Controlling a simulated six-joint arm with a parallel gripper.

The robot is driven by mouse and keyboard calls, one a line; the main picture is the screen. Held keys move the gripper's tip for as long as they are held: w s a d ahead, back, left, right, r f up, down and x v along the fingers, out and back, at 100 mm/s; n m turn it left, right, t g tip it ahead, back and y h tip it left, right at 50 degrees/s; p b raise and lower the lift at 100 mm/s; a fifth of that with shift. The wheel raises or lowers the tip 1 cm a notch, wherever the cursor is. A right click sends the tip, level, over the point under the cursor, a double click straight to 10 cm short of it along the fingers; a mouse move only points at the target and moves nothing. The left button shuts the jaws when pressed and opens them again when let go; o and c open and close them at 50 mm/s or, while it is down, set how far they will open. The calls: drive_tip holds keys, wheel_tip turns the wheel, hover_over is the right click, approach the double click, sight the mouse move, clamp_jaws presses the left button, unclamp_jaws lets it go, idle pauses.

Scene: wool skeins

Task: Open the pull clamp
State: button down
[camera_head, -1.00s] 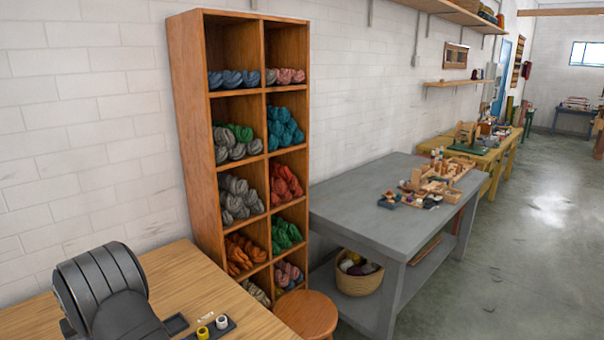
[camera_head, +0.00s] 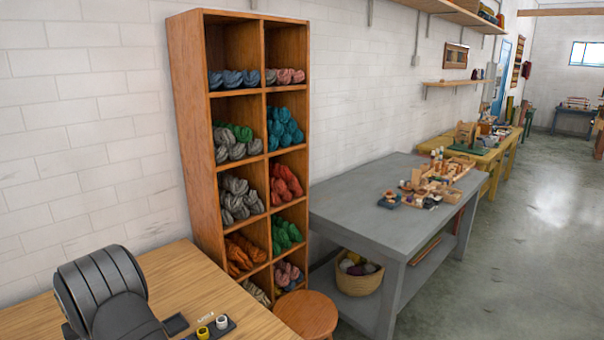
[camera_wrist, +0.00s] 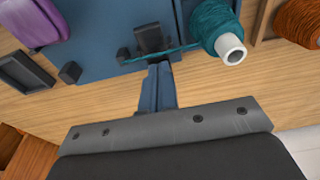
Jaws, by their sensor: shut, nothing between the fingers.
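In the wrist view my gripper (camera_wrist: 159,72) points up the picture with its two blue-grey fingers together and nothing between them. Just beyond the fingertips is a dark block-like fitting (camera_wrist: 149,38) on a blue plate (camera_wrist: 100,40); it appears to be the pull clamp. A teal strand runs across it from a teal spool (camera_wrist: 214,28) with a white core on the right. Whether the fingertips touch the fitting, I cannot tell. The head view does not show the fingers or the clamp clearly.
A purple skein (camera_wrist: 32,22), a small dark tray (camera_wrist: 25,72) and a small dark cube (camera_wrist: 70,72) lie to the left in the wrist view. An orange spool (camera_wrist: 298,22) is at the right. A wooden shelf of skeins (camera_head: 178,130) stands behind the wooden table (camera_head: 200,285).

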drive_tip(key=shift+r, duration=3.5)
wheel_tip(320, 180, down, 7)
drive_tip(key=shift+f, duration=0.1)
drive_tip(key=shift+r, duration=0.2)
drive_tip(key=s+r+t, duration=0.1)
drive_tip(key=s+r, duration=0.2)
drive_tip(key=r, duration=0.4)
drive_tip(key=s+d+r+m, duration=0.1)
drive_tip(key=s+r, duration=0.2)
drive_tip(key=r, duration=0.5)
drive_tip(key=shift+d+r+m+t, duration=0.15)
drive_tip(key=shift+d+m+t, duration=0.15)
drive_tip(key=shift+t, duration=0.1)
